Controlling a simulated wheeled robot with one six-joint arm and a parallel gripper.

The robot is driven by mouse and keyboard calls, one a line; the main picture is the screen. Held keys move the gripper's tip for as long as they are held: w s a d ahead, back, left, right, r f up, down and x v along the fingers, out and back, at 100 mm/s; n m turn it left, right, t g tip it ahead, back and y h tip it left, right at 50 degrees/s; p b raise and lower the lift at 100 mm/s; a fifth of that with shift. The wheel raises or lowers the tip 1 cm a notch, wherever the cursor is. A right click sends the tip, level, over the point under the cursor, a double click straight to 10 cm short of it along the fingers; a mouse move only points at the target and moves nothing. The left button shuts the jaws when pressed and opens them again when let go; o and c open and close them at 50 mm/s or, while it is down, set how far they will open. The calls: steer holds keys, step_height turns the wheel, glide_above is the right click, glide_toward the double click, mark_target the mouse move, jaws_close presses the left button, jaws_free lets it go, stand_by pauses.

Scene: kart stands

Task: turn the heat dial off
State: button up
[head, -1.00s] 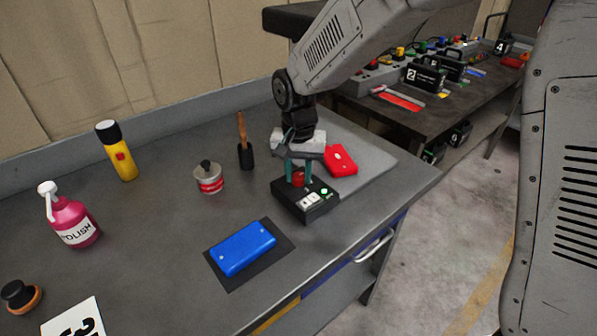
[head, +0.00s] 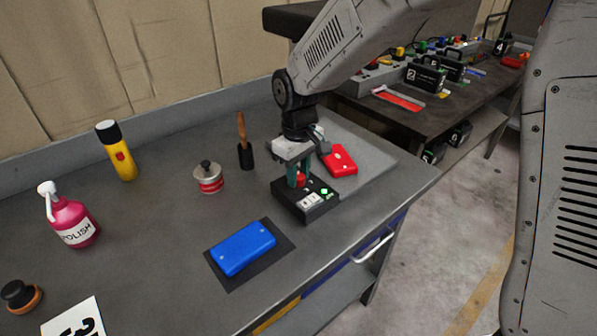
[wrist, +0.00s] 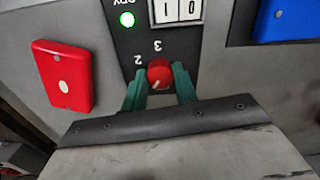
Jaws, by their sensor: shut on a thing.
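The heat dial is a red round knob (wrist: 159,74) with a white pointer mark, on a black control box (head: 318,211). In the wrist view the pointer faces down and slightly left, and the numbers 2 and 3 show beside the knob. Other markings are hidden by my gripper. My gripper (wrist: 160,84) has its teal fingers on both sides of the knob, shut on it; it also shows in the head view (head: 298,177). A white switch marked 1 and 0 (wrist: 178,10) and a lit green lamp (wrist: 127,19) sit on the same box.
A red block (head: 340,160) lies close behind the box. A blue block (head: 243,248) lies on a dark mat in front. A tin (head: 208,178), a brush (head: 245,148), a yellow bottle (head: 117,152) and a pink polish bottle (head: 70,220) stand to the left.

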steer(key=n, duration=0.3)
steer(key=shift+n, duration=2.2)
steer(key=o, duration=1)
steer(key=shift+c, duration=0.2)
step_height(320, 180, up, 8)
steer(key=shift+f, duration=0.1)
